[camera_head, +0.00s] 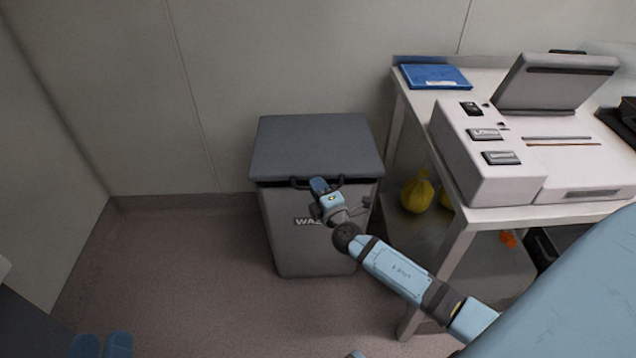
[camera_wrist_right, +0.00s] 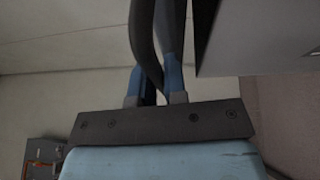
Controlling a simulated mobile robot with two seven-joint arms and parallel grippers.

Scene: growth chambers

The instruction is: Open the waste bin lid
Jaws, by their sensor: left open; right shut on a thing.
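The grey waste bin (camera_head: 310,240) stands on the floor against the back wall. Its dark lid (camera_head: 315,145) lies nearly flat on top, with a thin dark gap under the front edge. A black bar handle (camera_head: 299,183) sits at the lid's front edge. My right gripper (camera_head: 319,186) is shut on the handle at the front middle of the lid. In the right wrist view the dark curved handle (camera_wrist_right: 144,45) passes between the blue fingers.
A steel table (camera_head: 455,235) stands close to the right of the bin, bearing a white machine with a raised cover (camera_head: 555,80) and a blue flat box (camera_head: 435,77). Yellow bags (camera_head: 418,193) lie on its lower shelf. The floor (camera_head: 190,270) left of the bin is clear.

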